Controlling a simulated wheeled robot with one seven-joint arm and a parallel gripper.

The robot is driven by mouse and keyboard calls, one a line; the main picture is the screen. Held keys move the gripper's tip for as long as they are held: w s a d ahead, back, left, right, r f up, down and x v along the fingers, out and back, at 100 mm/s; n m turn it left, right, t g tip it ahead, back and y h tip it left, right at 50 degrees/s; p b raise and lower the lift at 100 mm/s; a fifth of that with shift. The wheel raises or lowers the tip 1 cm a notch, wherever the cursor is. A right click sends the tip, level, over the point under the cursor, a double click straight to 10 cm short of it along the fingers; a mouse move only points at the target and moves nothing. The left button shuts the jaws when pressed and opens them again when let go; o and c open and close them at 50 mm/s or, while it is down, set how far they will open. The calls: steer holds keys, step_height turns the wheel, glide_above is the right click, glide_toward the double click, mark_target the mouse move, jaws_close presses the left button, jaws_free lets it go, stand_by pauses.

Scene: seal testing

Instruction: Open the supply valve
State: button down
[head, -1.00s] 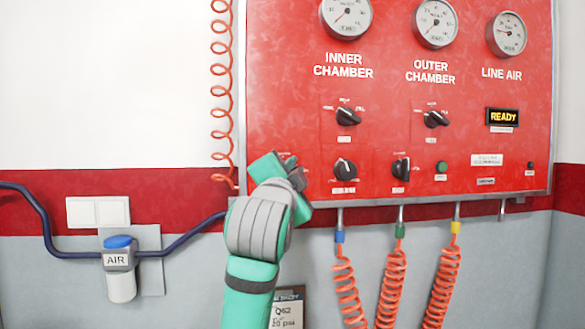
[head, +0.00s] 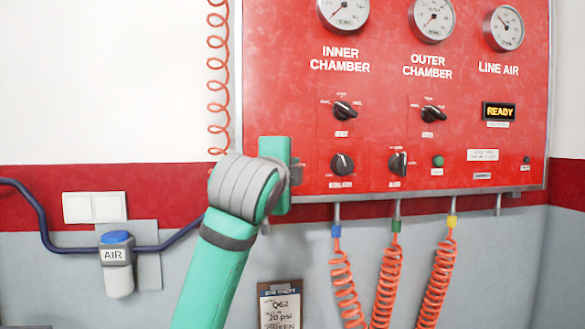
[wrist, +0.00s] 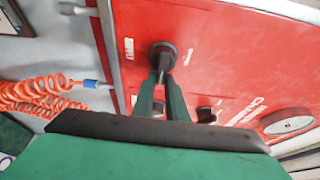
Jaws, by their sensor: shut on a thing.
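The red control panel (head: 420,80) fills the right half of the head view. My gripper (head: 297,172) is at the panel's lower left. In the wrist view my gripper (wrist: 163,80) has its two green fingers closed on the stem of a round black valve knob (wrist: 162,53) that stands out from the panel. How far the valve is turned cannot be told.
The regulator knob (head: 342,163) sits just right of my gripper, with the bleed knob (head: 397,163) beyond. Coiled orange hoses (head: 388,275) hang below the panel. The air filter (head: 117,265) and a clipboard (head: 281,305) are on the wall. The READY display (head: 499,111) is lit.

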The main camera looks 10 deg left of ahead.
steer(key=shift+w+a+f, duration=0.1)
steer(key=shift+a, duration=0.45)
steer(key=c, duration=1.8)
jaws_free()
steer(key=shift+o, duration=0.2)
steer(key=shift+d, duration=0.2)
steer(key=s, duration=1)
steer(key=shift+s+a, duration=0.25)
steer(key=shift+s, duration=0.15)
